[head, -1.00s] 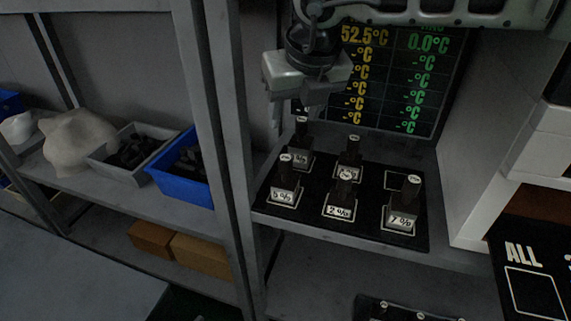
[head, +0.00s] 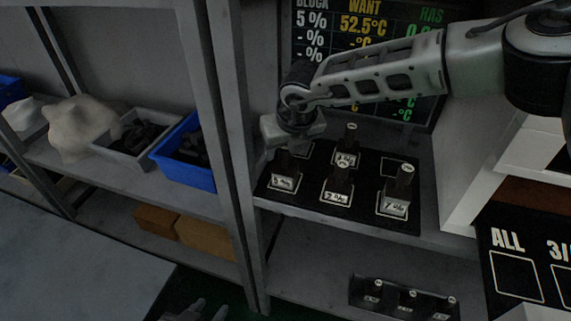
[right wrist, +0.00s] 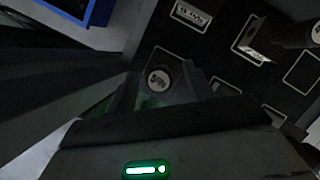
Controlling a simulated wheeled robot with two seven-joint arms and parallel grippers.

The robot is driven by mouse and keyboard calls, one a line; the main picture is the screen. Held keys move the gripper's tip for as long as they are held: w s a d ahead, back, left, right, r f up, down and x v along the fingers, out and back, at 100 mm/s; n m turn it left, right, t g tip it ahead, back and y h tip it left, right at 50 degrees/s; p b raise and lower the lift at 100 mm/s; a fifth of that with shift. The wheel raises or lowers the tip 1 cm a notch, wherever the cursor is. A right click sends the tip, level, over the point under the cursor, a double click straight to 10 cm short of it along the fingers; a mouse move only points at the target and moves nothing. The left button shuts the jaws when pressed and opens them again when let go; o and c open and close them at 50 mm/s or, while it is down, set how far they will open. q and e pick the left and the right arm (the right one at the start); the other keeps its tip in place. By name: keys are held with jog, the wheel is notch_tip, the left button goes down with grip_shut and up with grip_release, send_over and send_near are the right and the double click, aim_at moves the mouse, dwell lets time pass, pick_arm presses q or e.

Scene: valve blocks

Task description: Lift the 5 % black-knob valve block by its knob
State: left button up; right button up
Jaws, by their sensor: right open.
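The 5 % black-knob valve block (head: 284,183) stands upright at the front left of the black mat (head: 322,207); its upper knob is largely hidden by my right gripper (head: 291,150) in the head view. In the right wrist view, a round white knob cap (right wrist: 160,79) shows between the spread fingers of my right gripper (right wrist: 160,88). The right gripper is open and points down over the block; I cannot tell whether its fingers touch the knob. My left gripper (head: 210,308) is partly in view at the bottom edge, away from the blocks.
The 2 % block (head: 336,195) and 7 % block (head: 393,208) stand to the right, with another block (head: 346,160) behind. A shelf post (head: 232,150) rises close on the left. A display (head: 390,30) hangs behind. A small rack (head: 404,299) sits below.

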jog(key=shift+w+f, duration=0.2)
jog(key=shift+f, duration=0.35)
grip_shut()
jog(key=shift+a+r, duration=0.1)
jog(key=shift+r, duration=0.1)
